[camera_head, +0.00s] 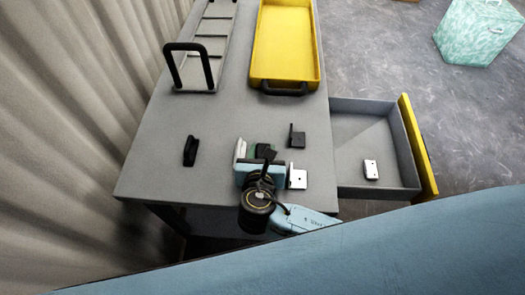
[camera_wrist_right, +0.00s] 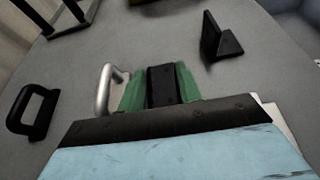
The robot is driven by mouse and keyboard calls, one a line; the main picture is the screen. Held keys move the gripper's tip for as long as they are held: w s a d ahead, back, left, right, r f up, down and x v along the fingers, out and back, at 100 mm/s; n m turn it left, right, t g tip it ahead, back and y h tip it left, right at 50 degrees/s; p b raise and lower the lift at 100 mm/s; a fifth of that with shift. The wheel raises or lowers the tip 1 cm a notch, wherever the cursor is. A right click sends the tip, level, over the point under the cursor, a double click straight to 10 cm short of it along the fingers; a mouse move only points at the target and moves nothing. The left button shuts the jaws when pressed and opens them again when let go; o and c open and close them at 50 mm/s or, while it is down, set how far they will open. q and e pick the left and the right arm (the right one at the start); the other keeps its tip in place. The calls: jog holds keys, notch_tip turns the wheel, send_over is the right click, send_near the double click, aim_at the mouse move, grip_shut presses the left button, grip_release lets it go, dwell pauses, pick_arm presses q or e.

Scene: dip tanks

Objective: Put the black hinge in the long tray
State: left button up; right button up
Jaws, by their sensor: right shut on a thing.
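My right gripper (camera_head: 264,151) is low over the near part of the grey table. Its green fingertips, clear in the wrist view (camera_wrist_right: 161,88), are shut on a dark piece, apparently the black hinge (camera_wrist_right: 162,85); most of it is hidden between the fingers. A long yellow tray (camera_head: 256,45) with a black handle stands at the far side of the table. A narrow grey divided tray (camera_head: 217,14) with a tall black handle stands left of it. Which one is meant by the long tray is not clear. My left gripper is not in view.
A black angled bracket (camera_head: 297,136) and a white one (camera_head: 297,178) are right of the gripper. A silver handle (camera_wrist_right: 107,88) is close on its left, a black handle (camera_head: 190,151) farther left. The open drawer (camera_head: 350,120) holds a white part (camera_head: 371,170). Mid-table is clear.

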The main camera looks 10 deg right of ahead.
jog(key=o, duration=1.2)
jog(key=shift+f, duration=0.1)
